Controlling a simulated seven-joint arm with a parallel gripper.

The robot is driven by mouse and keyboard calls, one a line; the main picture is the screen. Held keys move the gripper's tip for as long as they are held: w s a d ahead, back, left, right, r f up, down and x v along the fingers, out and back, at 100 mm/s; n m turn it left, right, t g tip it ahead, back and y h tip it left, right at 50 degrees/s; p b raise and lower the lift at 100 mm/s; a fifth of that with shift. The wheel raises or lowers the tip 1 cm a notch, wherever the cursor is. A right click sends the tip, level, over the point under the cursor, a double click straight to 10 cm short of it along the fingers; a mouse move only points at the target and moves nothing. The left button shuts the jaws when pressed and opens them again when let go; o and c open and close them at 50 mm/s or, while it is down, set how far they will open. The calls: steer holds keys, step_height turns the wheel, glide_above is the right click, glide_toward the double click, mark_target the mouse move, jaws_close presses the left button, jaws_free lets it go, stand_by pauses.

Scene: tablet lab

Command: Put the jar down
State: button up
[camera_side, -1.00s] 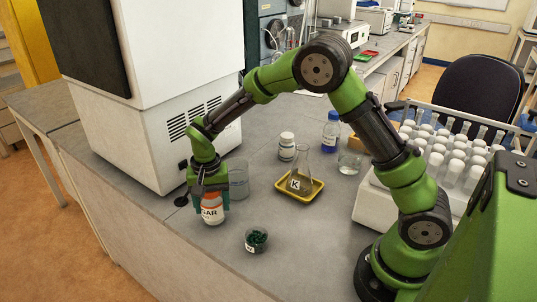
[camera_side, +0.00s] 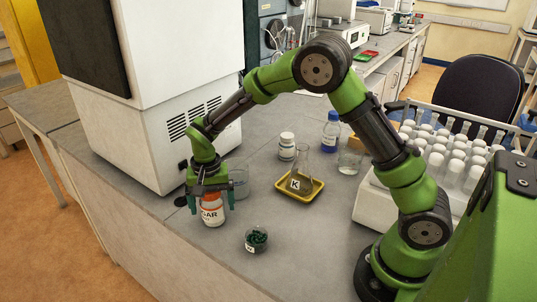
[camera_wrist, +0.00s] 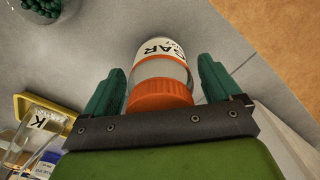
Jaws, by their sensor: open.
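The jar (camera_side: 212,211) is white with an orange band and a label with letters ending in "AR". It stands upright on the grey bench near its front left edge. In the wrist view the jar (camera_wrist: 163,72) shows its orange cap between my fingers. My gripper (camera_side: 212,203) is open around the jar, with a finger on each side. In the wrist view there are gaps between the jar and both green fingers of my gripper (camera_wrist: 162,92). The jar's top is partly hidden by my gripper in the side view.
A glass beaker (camera_side: 239,182) stands just behind my gripper. A small dish of dark green pieces (camera_side: 257,239) is to the right. A yellow tray (camera_side: 300,197) holds a flask marked K (camera_side: 299,178). The bench's front edge is close to the jar.

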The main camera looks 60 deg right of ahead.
step_height(320, 180, up, 12)
steer(key=shift+f, duration=0.2)
steer(key=s+d+r+n+t, duration=0.1)
steer(key=s+r+t, duration=0.1)
steer(key=s, duration=0.5)
steer(key=s+d+r+n+t+y, duration=0.1)
steer(key=s+r+n+t, duration=0.1)
steer(key=s+r, duration=0.2)
steer(key=s+d+r+n+t+y, duration=0.1)
steer(key=s+d+r+n+t, duration=0.1)
steer(key=s, duration=0.8)
steer(key=shift+s+r+t, duration=0.25)
steer(key=shift+r+t, duration=0.35)
steer(key=shift+d, duration=0.1)
